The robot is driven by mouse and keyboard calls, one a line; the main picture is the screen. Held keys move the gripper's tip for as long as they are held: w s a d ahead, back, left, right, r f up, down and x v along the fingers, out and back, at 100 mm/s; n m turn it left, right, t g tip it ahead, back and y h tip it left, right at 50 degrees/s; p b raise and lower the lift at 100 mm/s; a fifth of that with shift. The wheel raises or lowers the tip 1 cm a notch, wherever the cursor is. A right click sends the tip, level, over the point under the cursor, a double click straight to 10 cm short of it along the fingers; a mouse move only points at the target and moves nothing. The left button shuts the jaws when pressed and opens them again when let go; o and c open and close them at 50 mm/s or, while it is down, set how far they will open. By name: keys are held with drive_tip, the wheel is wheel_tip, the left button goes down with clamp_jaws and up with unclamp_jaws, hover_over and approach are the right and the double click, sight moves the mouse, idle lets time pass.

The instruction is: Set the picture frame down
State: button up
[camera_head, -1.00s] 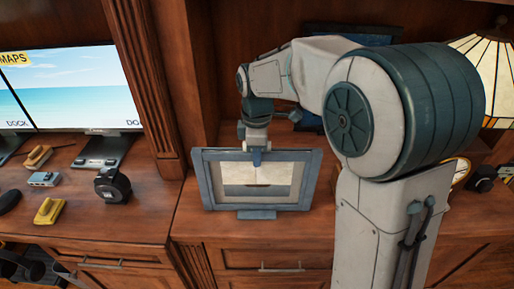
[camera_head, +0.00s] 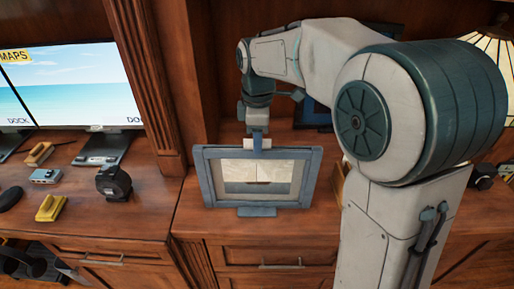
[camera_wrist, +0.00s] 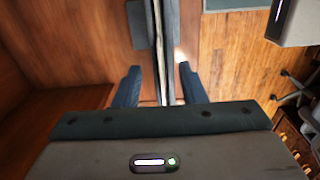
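The picture frame (camera_head: 205,178) has a blue-grey border and a pale picture. It stands upright on the wooden counter, leaning slightly, with a small blue-grey foot at its base. My gripper (camera_head: 257,145) is at the middle of its top edge. In the wrist view the frame (camera_wrist: 164,40) shows edge-on between the two dark blue fingers of my gripper (camera_wrist: 158,85). My gripper is open, around the top of the frame.
A carved wooden post (camera_head: 150,80) stands left of the frame. Further left are a monitor (camera_head: 75,85), a black round device (camera_head: 113,183) and a yellow item (camera_head: 50,208). A stained-glass lamp (camera_head: 497,50) is at the right. Counter is clear just left of the frame.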

wheel_tip(320, 180, up, 8)
drive_tip(key=shift+f, duration=0.2)
drive_tip(key=s+d+f+m+t, duration=0.1)
drive_tip(key=s+d+f+m, duration=0.4)
drive_tip(key=s+d+m, duration=0.2)
drive_tip(key=s+d+f+m+t, duration=0.1)
drive_tip(key=s+d+f+m, duration=0.4)
drive_tip(key=s+m, duration=0.5)
drive_tip(key=shift+s+d+f+m+t, duration=0.15)
drive_tip(key=shift+s+d+m+t, duration=0.25)
drive_tip(key=shift+s+d, duration=0.45)
